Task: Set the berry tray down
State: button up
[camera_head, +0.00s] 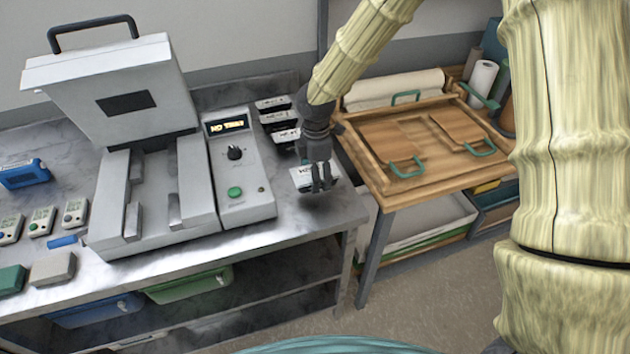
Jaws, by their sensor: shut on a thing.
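My gripper (321,184) points down over the right end of the grey metal bench (285,215). It is shut on a small white labelled tray (301,177) with dark print and a bluish edge. I take this for the berry tray; no berries can be made out. My fingers hide its right part. The tray is low over the bench top, right of the machine's control box; I cannot tell whether it touches the surface.
Several small black trays (272,103) with white labels stand behind the gripper. The grey machine (117,90) and its control box (240,165) stand left. A wooden table (430,187) with green-handled boards adjoins at right. The bench's front right corner is bare.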

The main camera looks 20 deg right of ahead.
jog(key=shift+w+f, duration=0.3)
jog(key=shift+s+f+p, duration=0.15)
jog(key=shift+f+p, duration=0.15)
jog(key=shift+f, duration=0.55)
jog(key=shift+s+f+p, duration=0.15)
jog(key=shift+f+p, duration=0.15)
jog(key=shift+f, duration=0.55)
jog(key=shift+s, duration=0.15)
jog(key=o, duration=1.2)
jog(key=shift+f, duration=0.15)
notch_tip(320, 180, up, 12)
jog(key=b, duration=0.2)
jog(key=shift+r+b, duration=0.25)
jog(key=shift+b, duration=0.05)
jog(key=shift+f, duration=0.1)
